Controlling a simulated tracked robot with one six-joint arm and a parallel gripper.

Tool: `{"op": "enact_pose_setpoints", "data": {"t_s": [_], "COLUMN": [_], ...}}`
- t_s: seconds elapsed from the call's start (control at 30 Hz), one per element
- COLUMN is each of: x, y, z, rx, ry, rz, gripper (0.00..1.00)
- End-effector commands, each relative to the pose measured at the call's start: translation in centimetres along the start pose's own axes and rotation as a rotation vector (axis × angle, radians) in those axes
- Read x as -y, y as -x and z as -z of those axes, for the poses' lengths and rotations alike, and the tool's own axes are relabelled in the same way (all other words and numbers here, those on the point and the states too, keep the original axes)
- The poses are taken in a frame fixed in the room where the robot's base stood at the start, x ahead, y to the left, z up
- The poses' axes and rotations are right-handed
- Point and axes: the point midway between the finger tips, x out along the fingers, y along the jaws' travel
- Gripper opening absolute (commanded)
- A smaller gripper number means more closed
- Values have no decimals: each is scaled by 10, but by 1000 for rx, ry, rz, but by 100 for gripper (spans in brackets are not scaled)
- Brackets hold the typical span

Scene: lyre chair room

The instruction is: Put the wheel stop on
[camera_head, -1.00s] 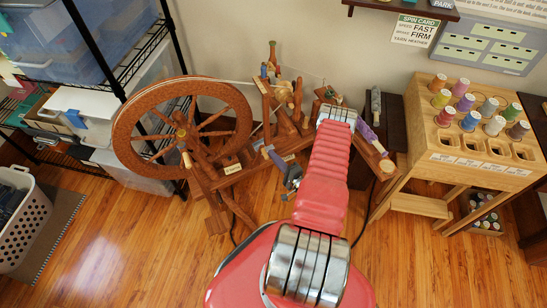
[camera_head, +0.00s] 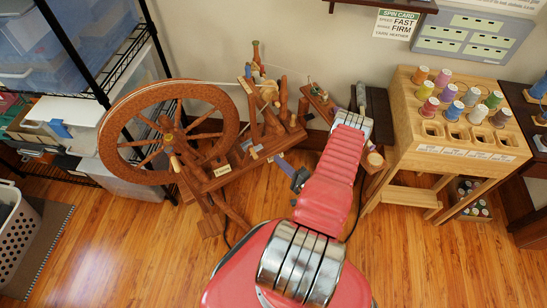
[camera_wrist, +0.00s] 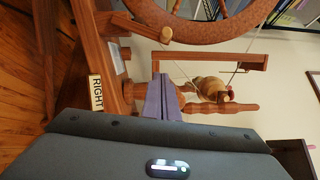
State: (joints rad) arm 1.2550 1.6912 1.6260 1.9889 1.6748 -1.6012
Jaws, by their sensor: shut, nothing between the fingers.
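The spinning wheel (camera_head: 226,125) is brown wood with spokes, and stands left of my arm. Part of its rim (camera_wrist: 190,22) crosses the top of the wrist view. My gripper (camera_head: 276,157) is shut and empty, in front of the wooden frame right of the wheel. In the wrist view my purple-grey fingers (camera_wrist: 161,82) are together, beside a cream sign reading RIGHT (camera_wrist: 97,92). I cannot tell which part is the wheel stop.
A wooden stand with coloured spools (camera_head: 460,110) is at the right. A black wire shelf (camera_head: 120,75) with bins is at the left. A white basket (camera_head: 14,235) sits on a mat (camera_head: 45,245). The wood floor (camera_head: 130,245) in front is clear.

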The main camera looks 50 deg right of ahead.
Motion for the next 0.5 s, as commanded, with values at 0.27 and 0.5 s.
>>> {"op": "enact_pose_setpoints", "data": {"t_s": [0.27,0.5], "x": [0,0], "y": [34,45], "z": [0,-1], "rx": [0,3], "ry": [0,1], "rz": [-1,-1], "gripper": [0,0]}}
